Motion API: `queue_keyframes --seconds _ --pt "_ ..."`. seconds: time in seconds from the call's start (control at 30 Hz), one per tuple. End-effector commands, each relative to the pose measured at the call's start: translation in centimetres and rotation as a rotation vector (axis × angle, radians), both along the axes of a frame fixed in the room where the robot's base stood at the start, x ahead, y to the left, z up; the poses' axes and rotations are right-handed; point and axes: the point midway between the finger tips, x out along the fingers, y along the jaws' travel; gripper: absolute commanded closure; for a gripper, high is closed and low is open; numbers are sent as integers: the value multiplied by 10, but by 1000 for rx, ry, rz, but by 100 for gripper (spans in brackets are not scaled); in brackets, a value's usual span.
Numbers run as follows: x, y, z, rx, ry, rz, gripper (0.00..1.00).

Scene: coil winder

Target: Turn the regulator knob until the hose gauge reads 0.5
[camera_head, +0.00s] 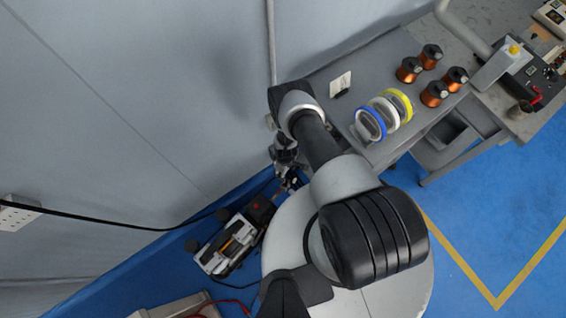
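My gripper (289,178) shows small and dark beside the wall, left of my arm, pointing down. Its fingers are too small and dark to tell open from shut, or whether they touch anything. I cannot make out the regulator knob or the hose gauge. They may be hidden behind my arm or gripper, so no reading is visible. A thin grey pipe (272,40) runs down the wall to a small light fitting beside my arm's wrist.
A grey bench (330,112) stands at upper right with several copper coils (408,70), tape rolls (370,124) and a white card (341,84). A black-and-white machine (228,243) sits at lower left by the wall. Blue floor (480,215) is clear at right.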

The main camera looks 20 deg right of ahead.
Motion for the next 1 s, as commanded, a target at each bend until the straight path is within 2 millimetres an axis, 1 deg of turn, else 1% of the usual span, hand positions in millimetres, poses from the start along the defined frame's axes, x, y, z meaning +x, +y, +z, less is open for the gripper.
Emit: queue_keyframes --seconds 1.0 --pt "0 0 -142 0 1 -2 54"
